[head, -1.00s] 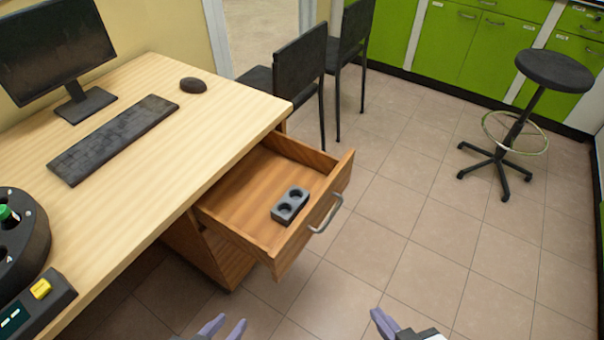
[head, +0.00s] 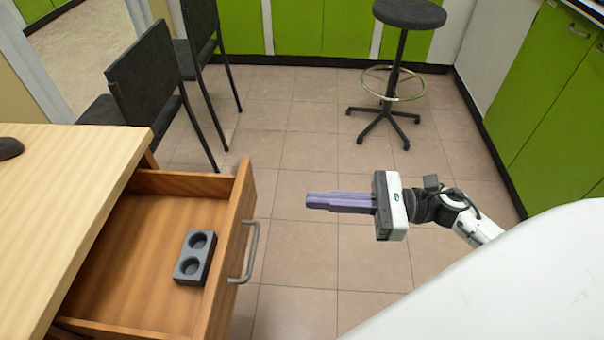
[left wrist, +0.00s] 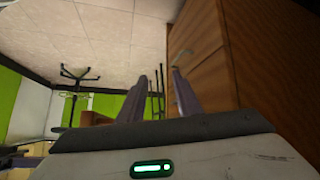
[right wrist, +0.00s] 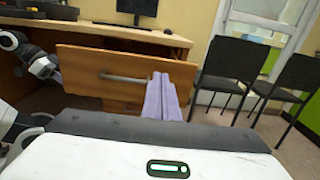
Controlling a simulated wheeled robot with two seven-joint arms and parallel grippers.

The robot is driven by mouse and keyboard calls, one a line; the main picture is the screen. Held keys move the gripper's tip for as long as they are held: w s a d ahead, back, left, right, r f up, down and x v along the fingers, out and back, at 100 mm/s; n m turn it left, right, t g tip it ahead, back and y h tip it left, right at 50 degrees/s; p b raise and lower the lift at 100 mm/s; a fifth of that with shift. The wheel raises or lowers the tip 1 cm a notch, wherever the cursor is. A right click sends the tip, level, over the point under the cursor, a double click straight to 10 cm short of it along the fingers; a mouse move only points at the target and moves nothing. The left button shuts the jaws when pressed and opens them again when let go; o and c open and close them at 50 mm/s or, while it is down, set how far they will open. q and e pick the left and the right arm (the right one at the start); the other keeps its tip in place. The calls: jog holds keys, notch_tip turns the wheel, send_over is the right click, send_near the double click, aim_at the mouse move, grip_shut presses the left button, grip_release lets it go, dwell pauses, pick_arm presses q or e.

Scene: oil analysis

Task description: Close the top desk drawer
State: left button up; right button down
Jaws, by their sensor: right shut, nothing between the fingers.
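The top desk drawer (head: 228,262) is pulled open, out from under the light wood desk top (head: 70,190). Its metal handle (head: 250,252) is on the front panel, which also faces the right wrist view (right wrist: 82,68). A grey two-hole block (head: 195,257) lies inside. My right gripper (head: 308,201) is shut and empty, apart from the drawer, out in front of its front panel. In the right wrist view its fingers (right wrist: 160,82) overlap the panel's right end. My left gripper (left wrist: 160,88) shows in the left wrist view, open and empty, near brown wooden fronts (left wrist: 205,65); it is outside the head view.
Black chairs (head: 145,90) stand beyond the desk's far end. A round stool (head: 409,14) is farther back, before green cabinets (head: 350,28). More green cabinets (head: 555,85) line the right. The tiled floor (head: 300,260) beyond the drawer front is clear.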

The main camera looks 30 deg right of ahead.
send_near(240, 196)
jog(key=x, duration=0.5)
jog(key=shift+p+x, duration=0.35)
jog(key=shift+x, duration=0.4)
